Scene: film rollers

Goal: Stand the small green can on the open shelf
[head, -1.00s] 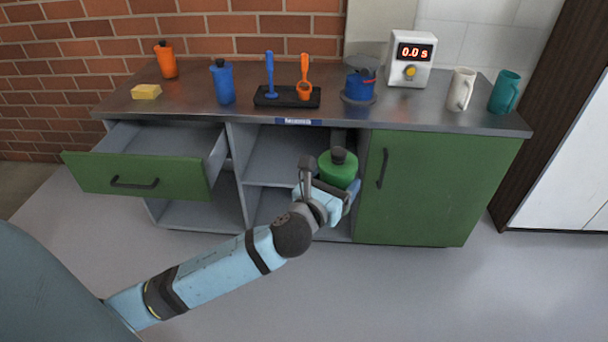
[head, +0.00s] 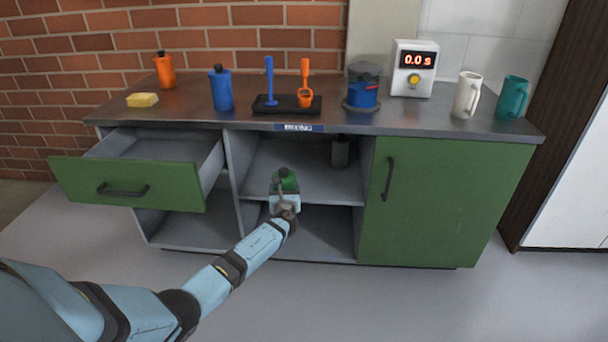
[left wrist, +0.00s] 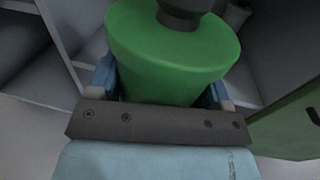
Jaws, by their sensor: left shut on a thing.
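The small green can (head: 287,181), with a dark cap, is held upright by my left gripper (head: 286,192) at the front of the open shelf (head: 330,188). In the left wrist view the green can (left wrist: 165,50) fills the space between the blue fingers of the gripper (left wrist: 162,92), which is shut on it. The gripper hides the can's lower part in the head view, so I cannot tell whether it touches the shelf board. My right gripper is not in view.
A dark grey bottle (head: 340,152) stands at the back right of the open shelf. The green drawer (head: 130,184) at left is pulled out. The green door (head: 440,200) at right is shut. The shelf's left part looks clear.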

